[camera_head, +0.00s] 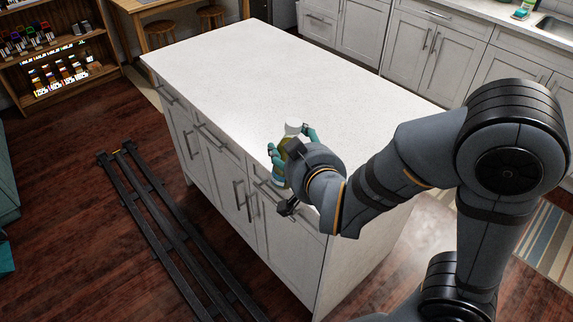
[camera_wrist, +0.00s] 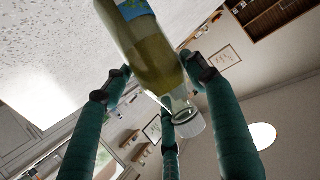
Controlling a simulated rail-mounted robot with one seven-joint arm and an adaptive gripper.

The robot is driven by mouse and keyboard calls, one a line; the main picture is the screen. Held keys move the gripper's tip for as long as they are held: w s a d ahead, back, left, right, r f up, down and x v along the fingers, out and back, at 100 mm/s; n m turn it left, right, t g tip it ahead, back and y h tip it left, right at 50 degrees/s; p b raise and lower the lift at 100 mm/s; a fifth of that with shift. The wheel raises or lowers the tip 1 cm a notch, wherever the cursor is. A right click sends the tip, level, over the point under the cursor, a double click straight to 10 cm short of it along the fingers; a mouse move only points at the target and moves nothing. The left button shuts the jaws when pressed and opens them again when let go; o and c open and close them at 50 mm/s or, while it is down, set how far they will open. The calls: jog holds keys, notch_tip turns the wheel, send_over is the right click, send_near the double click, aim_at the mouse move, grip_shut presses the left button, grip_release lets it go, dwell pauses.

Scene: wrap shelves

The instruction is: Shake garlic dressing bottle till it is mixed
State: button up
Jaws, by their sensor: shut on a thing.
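The dressing bottle (camera_wrist: 150,50) is clear, with yellow-green liquid, a blue label and a white cap (camera_wrist: 189,125). In the wrist view it lies slantwise between the teal fingers of my gripper (camera_wrist: 155,85). In the head view my gripper (camera_head: 290,158) is shut on the bottle (camera_head: 285,150), near the long edge of the white island counter. There the white cap (camera_head: 293,127) is at the top and the bottle leans slightly. My fingers and wrist hide part of it. The label's words cannot be read.
The island counter (camera_head: 270,70) has a wide bare white top. Dark rails (camera_head: 165,225) run along the wooden floor at left. A lit shelf of small bottles (camera_head: 60,75) stands at the back left. Stools (camera_head: 160,30) and white cabinets (camera_head: 430,45) are at the back.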

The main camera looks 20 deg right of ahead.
aim_at(293, 134)
notch_tip(293, 134, up, 4)
jog(key=shift+f+p, duration=0.25)
jog(key=shift+p, duration=0.6)
notch_tip(293, 134, down, 6)
jog(key=b, duration=0.6)
jog(key=shift+r, duration=0.35)
jog(key=shift+p, duration=0.3)
